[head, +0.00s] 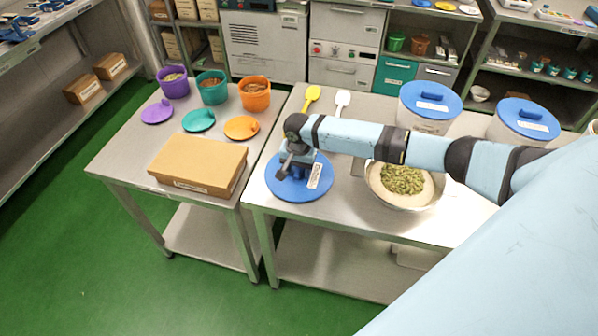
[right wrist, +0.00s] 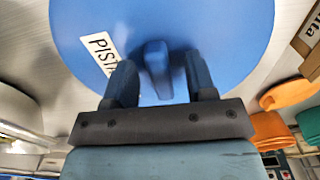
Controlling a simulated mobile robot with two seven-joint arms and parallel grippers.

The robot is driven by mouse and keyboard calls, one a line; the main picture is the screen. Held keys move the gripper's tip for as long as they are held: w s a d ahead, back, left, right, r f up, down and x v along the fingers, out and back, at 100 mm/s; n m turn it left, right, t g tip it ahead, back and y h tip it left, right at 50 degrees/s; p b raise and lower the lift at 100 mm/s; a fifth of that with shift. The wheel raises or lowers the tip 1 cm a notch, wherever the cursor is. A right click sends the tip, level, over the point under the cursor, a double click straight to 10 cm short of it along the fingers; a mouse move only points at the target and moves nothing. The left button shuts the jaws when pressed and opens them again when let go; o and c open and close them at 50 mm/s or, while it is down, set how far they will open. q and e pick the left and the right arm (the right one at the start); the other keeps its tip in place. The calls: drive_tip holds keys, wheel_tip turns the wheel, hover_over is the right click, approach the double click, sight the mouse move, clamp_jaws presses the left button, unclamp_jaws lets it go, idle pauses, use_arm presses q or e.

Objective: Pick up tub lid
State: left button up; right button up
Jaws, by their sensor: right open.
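The blue tub lid (head: 284,187) lies flat near the front left corner of the right-hand steel table. It carries a white label beginning "PISTA", and it fills the upper part of the right wrist view (right wrist: 225,40). Its raised blue handle (right wrist: 157,70) appears between my right fingers. My right gripper (head: 297,168) is over the lid, pointing down, with its jaws open. In the right wrist view one finger is on each side of the handle, with a gap to both. Whether the fingertips touch the lid is unclear. My left gripper is out of view.
A steel bowl (head: 378,194) of green nuts and pale powder stands right of the lid under my right arm. Two tubs with blue lids (head: 430,101) (head: 527,119) stand behind. A cardboard box (head: 198,162) is on the left table. Yellow (head: 312,94) and white (head: 342,99) spatulas lie at the back.

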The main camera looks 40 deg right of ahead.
drive_tip(key=shift+f, duration=0.1)
clamp_jaws()
